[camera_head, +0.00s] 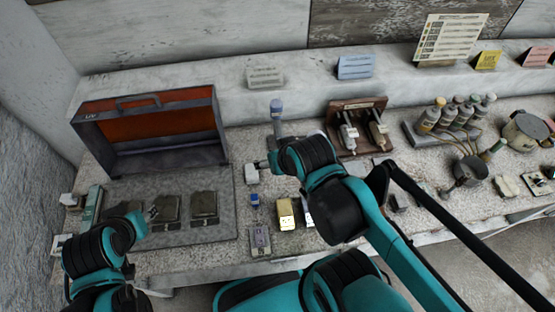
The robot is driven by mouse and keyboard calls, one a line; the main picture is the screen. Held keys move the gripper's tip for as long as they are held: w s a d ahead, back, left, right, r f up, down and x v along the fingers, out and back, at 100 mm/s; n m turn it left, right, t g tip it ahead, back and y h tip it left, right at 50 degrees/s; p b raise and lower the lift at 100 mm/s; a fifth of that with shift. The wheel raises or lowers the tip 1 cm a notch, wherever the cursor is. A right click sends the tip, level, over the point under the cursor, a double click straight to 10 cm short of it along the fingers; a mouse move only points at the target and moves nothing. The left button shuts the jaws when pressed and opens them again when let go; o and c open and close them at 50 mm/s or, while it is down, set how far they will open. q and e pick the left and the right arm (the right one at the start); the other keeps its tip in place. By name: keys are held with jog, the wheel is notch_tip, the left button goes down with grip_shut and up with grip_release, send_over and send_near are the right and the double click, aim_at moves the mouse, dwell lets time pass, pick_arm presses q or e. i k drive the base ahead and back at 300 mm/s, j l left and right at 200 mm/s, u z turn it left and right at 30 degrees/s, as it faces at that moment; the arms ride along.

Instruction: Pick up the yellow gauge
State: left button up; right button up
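My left gripper (151,213) is over the grey mat (222,222) at the left, near the dark square blocks and far from the gauge. Its finger opening is also unclear.
An open orange-lined case (150,127) stands at the back left. A wooden stand (355,127), bottle rack (450,118) and pots (471,170) fill the right.

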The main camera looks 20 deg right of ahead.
aim_at(283, 206)
jog(key=k+l+z, duration=0.25)
jog(key=k+z, duration=0.1)
jog(key=z, duration=0.2)
jog(key=u, duration=1.5)
jog(key=z, duration=1.5)
